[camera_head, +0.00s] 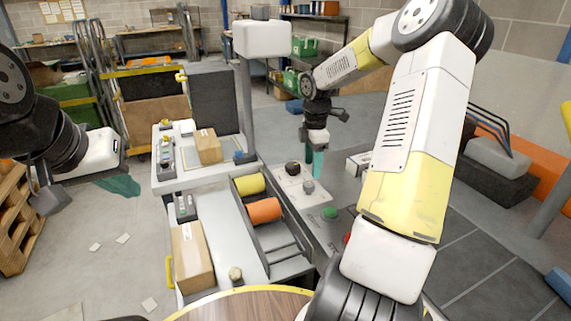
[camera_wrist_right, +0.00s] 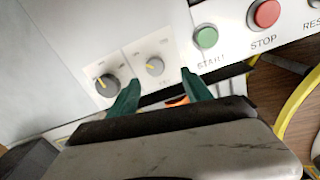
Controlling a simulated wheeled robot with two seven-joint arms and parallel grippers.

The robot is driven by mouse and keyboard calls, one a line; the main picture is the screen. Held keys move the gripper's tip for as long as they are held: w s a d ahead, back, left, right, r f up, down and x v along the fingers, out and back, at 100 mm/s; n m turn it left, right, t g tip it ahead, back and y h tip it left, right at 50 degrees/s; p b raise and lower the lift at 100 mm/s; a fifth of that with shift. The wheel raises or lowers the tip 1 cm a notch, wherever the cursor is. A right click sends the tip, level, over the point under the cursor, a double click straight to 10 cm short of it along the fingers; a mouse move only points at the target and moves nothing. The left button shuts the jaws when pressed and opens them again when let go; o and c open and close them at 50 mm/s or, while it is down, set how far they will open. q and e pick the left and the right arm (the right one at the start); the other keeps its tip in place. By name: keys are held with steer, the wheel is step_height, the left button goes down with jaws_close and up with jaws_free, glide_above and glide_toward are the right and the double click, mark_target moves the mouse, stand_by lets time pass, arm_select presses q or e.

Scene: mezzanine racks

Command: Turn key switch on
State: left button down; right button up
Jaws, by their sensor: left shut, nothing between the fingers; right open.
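A pale control panel (camera_head: 322,198) carries two rotary switches. One is a black knob (camera_wrist_right: 106,84) and the other a smaller grey knob (camera_wrist_right: 154,66), each with a yellow pointer; their labels are too small to read, so I cannot tell which is the key switch. In the head view the black knob (camera_head: 292,168) and grey knob (camera_head: 308,187) sit beside my right gripper (camera_head: 318,164). My right gripper (camera_wrist_right: 160,80) is open, its green fingertips on either side of the grey knob in the wrist view; contact is not visible. My left gripper (camera_head: 122,185) is shut and empty, away at left.
A green START button (camera_wrist_right: 206,37) and a red STOP button (camera_wrist_right: 265,14) share the panel. Beside it, a tray holds a yellow roll (camera_head: 250,184) and an orange roll (camera_head: 263,210). A cardboard box (camera_head: 192,257) lies on the bench at left.

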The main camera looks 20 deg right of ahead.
mark_target(310, 184)
steer(key=shift+w+f, duration=0.45)
steer(key=shift+w, duration=0.2)
step_height(310, 184, down, 7)
steer(key=shift+w+d+f, duration=0.1)
steer(key=shift+f, duration=0.05)
jaws_close()
